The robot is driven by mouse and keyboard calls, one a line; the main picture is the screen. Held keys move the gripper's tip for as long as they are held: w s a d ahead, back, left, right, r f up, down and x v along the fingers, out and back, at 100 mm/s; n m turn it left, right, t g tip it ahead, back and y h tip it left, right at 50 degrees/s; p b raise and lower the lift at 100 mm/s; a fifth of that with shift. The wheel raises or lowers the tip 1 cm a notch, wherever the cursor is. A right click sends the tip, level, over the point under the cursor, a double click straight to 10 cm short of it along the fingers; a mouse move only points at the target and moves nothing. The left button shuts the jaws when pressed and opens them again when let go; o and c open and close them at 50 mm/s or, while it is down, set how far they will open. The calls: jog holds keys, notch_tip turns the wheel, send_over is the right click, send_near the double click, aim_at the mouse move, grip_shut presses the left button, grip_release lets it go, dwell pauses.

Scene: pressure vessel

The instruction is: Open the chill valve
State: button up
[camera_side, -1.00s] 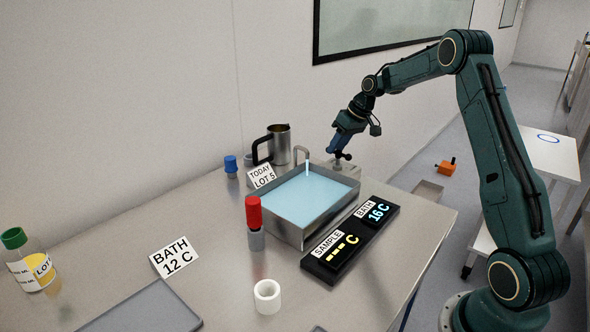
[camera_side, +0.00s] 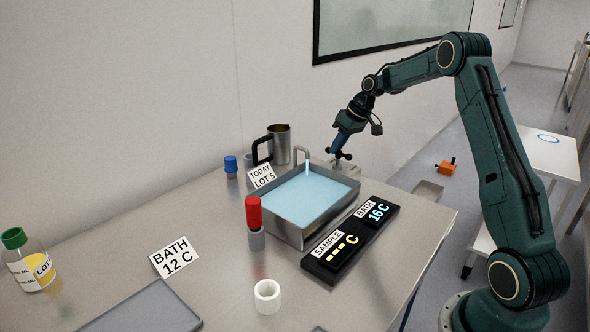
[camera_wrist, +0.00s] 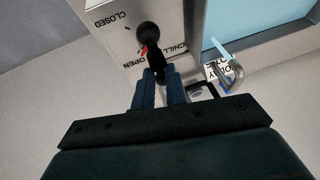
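The chill valve (camera_wrist: 148,34) has a black lever with a round knob and a red mark beside it. It sits on a pale panel (camera_wrist: 112,40) lettered CHILL, OPEN and CLOSED; the red mark is near the OPEN side in the wrist view. My gripper (camera_wrist: 161,80) has its two blue fingers close at the lever, one on each side of its dark lower part. Whether they press on it is hidden. In the side view my gripper (camera_side: 339,150) points down at the valve, behind the bath's (camera_side: 302,240) far right corner.
A thin spout (camera_side: 303,152) runs into the blue bath beside the valve. A steel jug (camera_side: 281,143) stands left of it. A display box (camera_side: 350,245) reads BATH 16 C; a card (camera_side: 175,256) reads BATH 12 C. A red-capped vial (camera_side: 254,222) stands in front.

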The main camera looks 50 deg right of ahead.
jog(key=o, duration=0.4)
jog(key=shift+r, duration=0.1)
jog(key=v, duration=1.3)
jog(key=shift+s+d+r, duration=0.1)
jog(key=shift+s+r, duration=0.1)
jog(key=shift+r, duration=0.05)
